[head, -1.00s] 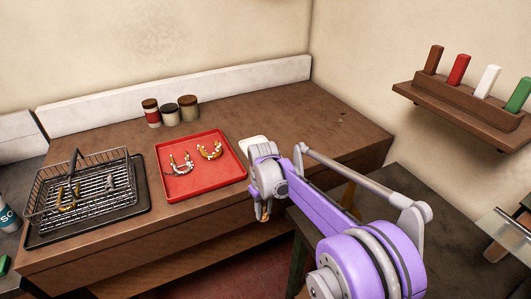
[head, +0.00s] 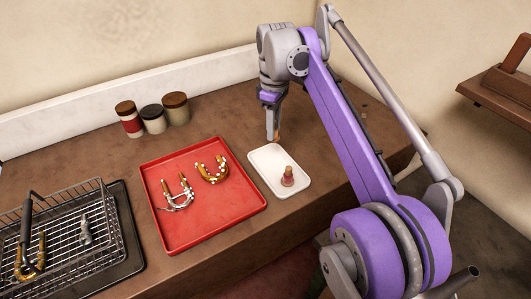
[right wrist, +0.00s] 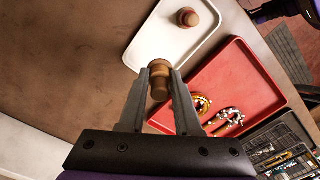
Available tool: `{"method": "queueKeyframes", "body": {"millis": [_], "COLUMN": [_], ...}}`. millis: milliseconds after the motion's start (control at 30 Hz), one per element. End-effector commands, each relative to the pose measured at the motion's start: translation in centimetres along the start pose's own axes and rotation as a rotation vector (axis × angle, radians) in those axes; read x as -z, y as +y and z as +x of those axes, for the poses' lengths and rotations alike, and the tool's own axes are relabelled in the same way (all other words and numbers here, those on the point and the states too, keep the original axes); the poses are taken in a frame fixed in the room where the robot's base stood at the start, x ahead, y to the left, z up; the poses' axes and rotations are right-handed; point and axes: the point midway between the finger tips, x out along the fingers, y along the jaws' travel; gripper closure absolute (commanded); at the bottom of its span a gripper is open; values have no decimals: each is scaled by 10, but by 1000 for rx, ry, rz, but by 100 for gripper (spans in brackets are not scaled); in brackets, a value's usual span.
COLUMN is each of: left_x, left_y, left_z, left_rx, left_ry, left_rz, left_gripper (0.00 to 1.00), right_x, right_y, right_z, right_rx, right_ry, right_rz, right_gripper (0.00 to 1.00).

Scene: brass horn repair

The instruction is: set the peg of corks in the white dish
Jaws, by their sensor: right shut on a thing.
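The white dish (head: 264,158) lies on the brown bench, right of the red tray. A brown, stacked cork-like piece (head: 288,177) stands upright in it, and this piece also shows in the right wrist view (right wrist: 188,18). My right gripper (head: 273,136) points down at the dish's far edge. In the right wrist view its two fingers (right wrist: 160,74) are shut on a second brown cork-like piece (right wrist: 159,84), which overlaps the dish's corner in the picture. Whether that piece touches the dish I cannot tell. My left gripper is not in view.
The red tray (head: 215,212) holds brass horn parts. A wire basket (head: 95,225) on a dark tray stands at the left. Several lidded jars (head: 152,118) stand by the back wall. A wooden rack (head: 500,88) hangs at the right.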

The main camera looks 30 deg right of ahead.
Motion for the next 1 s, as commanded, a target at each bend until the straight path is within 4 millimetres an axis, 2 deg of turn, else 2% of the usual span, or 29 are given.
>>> {"method": "queueKeyframes", "body": {"millis": [133, 333, 567, 700, 800, 1000], "left_x": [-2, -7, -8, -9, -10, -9], "left_y": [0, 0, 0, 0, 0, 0], "left_z": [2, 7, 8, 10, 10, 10], "left_rx": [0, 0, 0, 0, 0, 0], "left_ry": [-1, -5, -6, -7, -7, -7], "left_rz": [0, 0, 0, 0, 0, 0], "left_gripper": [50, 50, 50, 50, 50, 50], "right_x": [0, 0, 0, 0, 0, 0], "right_y": [0, 0, 0, 0, 0, 0], "right_z": [10, 48, 72, 92, 100, 100], "right_rx": [0, 0, 0, 0, 0, 0], "right_ry": [0, 0, 0, 0, 0, 0], "right_rz": [0, 1, 1, 1, 1, 1], "right_gripper": [100, 100, 100, 100, 100, 100]}}
